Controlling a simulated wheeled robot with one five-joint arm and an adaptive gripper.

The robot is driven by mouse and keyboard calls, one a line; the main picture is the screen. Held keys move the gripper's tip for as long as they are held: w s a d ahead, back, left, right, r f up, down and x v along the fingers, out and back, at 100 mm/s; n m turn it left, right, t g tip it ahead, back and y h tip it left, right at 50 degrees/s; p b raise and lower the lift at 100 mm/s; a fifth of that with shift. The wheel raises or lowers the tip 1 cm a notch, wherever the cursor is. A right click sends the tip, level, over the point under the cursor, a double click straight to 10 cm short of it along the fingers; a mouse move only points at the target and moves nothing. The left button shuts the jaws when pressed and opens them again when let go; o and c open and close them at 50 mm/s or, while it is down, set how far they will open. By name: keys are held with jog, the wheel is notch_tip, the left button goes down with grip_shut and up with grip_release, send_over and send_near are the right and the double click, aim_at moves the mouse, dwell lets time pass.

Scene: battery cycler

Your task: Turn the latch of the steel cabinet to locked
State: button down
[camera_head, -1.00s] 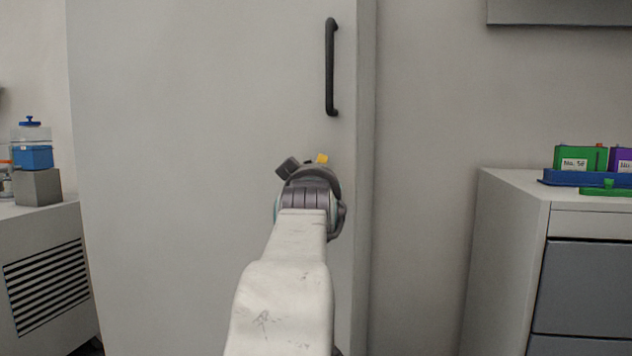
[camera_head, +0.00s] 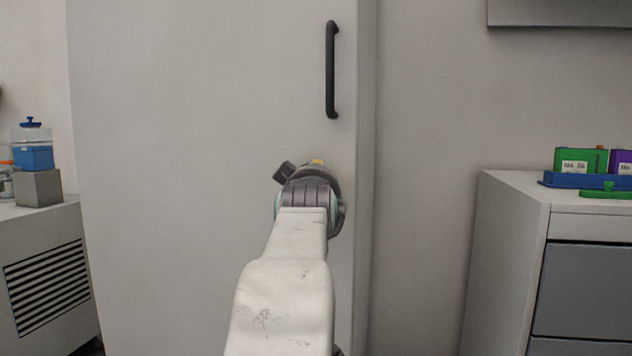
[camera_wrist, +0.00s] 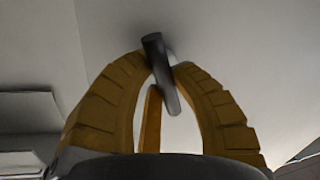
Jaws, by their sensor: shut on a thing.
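The steel cabinet (camera_head: 180,150) is a tall, pale grey box filling the middle of the head view. Its door is flat, with a black vertical bar handle (camera_head: 332,70) near the right edge. My gripper (camera_head: 316,163) is below the handle at the door face, mostly hidden behind my own arm. In the wrist view, the latch (camera_wrist: 163,85) is a dark, slightly tilted bar at the door surface. My gripper's yellow fingers (camera_wrist: 162,66) close around it from both sides. The latch's lock position cannot be read, and the head view hides the latch.
A drawer cabinet (camera_head: 510,230) stands at right, bearing a blue tray (camera_head: 560,180) with green and purple boxes. Bare wall separates it from the steel cabinet.

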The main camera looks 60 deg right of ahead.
jog(key=n+p, duration=0.1)
jog(key=n, duration=0.1)
jog(key=shift+r+n, duration=0.1)
jog(key=shift+n, duration=0.3)
jog(key=c, duration=0.9)
grip_release()
jog(key=shift+s, duration=0.1)
jog(key=shift+c, duration=0.2)
jog(key=v, duration=1.2)
jog(key=shift+r, duration=0.25)
